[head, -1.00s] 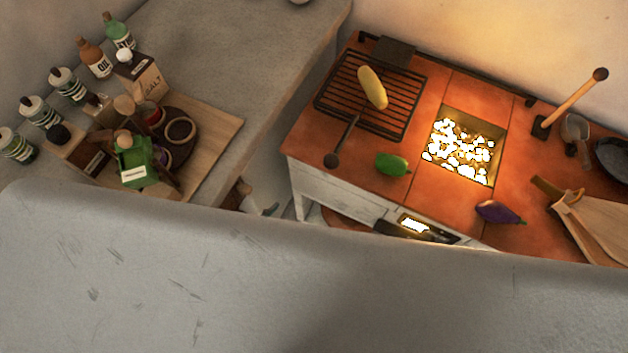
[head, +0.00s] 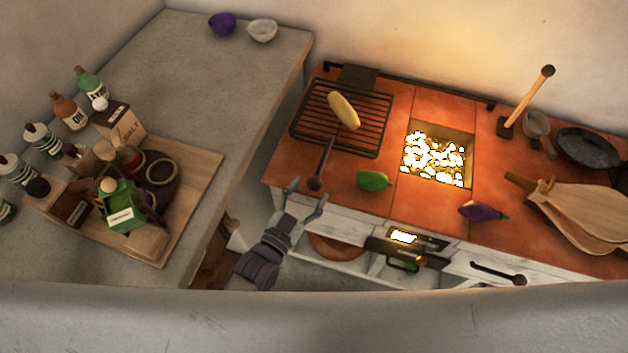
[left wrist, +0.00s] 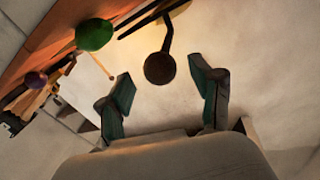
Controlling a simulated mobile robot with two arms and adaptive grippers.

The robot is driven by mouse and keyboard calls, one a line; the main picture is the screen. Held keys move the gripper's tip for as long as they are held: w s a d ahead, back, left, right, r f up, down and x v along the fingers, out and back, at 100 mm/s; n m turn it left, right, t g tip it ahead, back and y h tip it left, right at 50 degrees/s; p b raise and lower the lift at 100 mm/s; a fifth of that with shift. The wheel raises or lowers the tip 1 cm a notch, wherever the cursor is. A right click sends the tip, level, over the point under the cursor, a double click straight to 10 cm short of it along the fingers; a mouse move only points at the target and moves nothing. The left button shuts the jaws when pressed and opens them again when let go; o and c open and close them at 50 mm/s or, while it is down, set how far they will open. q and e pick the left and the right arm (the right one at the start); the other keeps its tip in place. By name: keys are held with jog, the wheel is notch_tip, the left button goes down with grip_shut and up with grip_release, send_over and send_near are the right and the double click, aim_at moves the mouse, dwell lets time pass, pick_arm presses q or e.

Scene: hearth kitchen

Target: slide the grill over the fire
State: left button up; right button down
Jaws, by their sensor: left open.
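The black barred grill (head: 368,128) lies on the left part of the orange tiled stove top, with a yellow corn-like vegetable (head: 343,110) on it. Its handle (head: 326,160) points toward the front and ends in a dark round knob, which also shows in the left wrist view (left wrist: 160,69). The fire (head: 432,160) glows in a square pit right of the grill, uncovered. My left gripper (head: 304,195) is open and empty, just in front of the stove's front left edge, close to the knob and apart from it. My right gripper is not in view.
A green pepper (head: 373,181) lies right of the knob, and a purple eggplant (head: 480,211) lies in front of the fire. Bellows (head: 580,210) and a pan (head: 588,147) are at the right. A grey counter (head: 190,75) with bottles and a wooden board stands at the left.

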aim_at(314, 184)
pick_arm(q)
jog(key=shift+x, duration=1.6)
grip_shut()
